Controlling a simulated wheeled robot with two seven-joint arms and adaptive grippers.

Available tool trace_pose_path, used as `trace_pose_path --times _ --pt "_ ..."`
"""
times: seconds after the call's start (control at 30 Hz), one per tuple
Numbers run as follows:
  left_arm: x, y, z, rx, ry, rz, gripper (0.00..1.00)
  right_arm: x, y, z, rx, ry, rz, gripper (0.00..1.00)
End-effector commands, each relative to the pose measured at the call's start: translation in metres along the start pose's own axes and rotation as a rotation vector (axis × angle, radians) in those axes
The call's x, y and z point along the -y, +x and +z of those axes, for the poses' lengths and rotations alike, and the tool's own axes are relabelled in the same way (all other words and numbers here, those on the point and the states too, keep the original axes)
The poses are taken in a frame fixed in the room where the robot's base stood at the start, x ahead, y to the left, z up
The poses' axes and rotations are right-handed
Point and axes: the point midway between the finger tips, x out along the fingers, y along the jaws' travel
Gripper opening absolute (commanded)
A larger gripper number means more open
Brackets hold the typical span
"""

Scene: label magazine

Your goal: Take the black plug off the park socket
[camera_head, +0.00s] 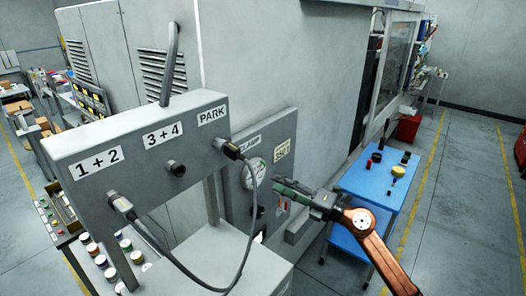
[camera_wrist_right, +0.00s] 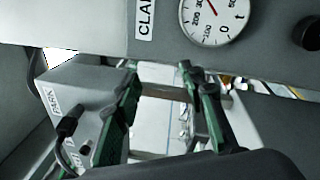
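The black plug (camera_head: 230,149) sits in the socket under the PARK label (camera_head: 212,115) on the grey socket box (camera_head: 140,140). Its cable hangs in a loop to another plug (camera_head: 121,204) under the 1+2 label. In the right wrist view the black plug (camera_wrist_right: 69,124) is at the left, outside the fingers. My right gripper (camera_head: 279,184) is right of the plug and apart from it. In the wrist view this gripper (camera_wrist_right: 158,72) is open, with nothing between its fingers. My left gripper is not in view.
The socket under 3+4 (camera_head: 176,168) has no cable. A panel with a round gauge (camera_head: 253,172) stands behind the box; the gauge (camera_wrist_right: 214,18) also shows in the wrist view. A blue table (camera_head: 372,180) with small items stands at the right. The cable loop hangs left of my right gripper.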

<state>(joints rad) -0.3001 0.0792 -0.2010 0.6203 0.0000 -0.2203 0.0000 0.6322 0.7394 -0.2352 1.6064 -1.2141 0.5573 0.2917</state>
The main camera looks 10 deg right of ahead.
Motion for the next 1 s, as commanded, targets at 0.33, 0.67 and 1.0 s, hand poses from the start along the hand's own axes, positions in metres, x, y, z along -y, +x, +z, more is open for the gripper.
trace_pose_path --times 0.33,0.67,1.0 --pt "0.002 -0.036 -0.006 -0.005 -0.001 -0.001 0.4 -0.215 0.0 -0.084 -0.21 -0.856 -0.099 0.38" --pt "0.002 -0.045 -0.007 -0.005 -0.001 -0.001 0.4 -0.251 -0.012 -0.077 -0.169 -1.173 -0.25 0.38" --pt "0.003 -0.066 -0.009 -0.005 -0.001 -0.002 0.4 -0.241 0.032 -0.076 -0.169 -1.172 -0.249 0.38"
